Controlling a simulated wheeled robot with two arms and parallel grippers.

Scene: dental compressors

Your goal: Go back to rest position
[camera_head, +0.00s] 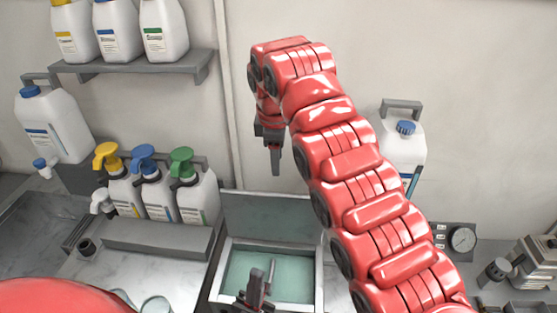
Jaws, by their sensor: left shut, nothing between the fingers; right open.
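My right arm, red and segmented, rises from the lower right and bends over at the top. Its gripper (274,160) hangs down in front of the wall, above the open lid, with nothing seen in it; the gap between its fingers is hard to see from this side. My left gripper (262,283) is at the bottom centre, in front of or over the teal-lined tray (232,268). It is shut and empty, and its lower part is cut off by the frame edge. Part of my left arm shows as a red curve at the bottom left.
Pump bottles with yellow, blue and green (195,195) tops stand on a grey stand at left. White bottles (165,30) sit on the wall shelf (140,68). A white jug (404,150) is behind my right arm. A gauge (462,240) stands at right.

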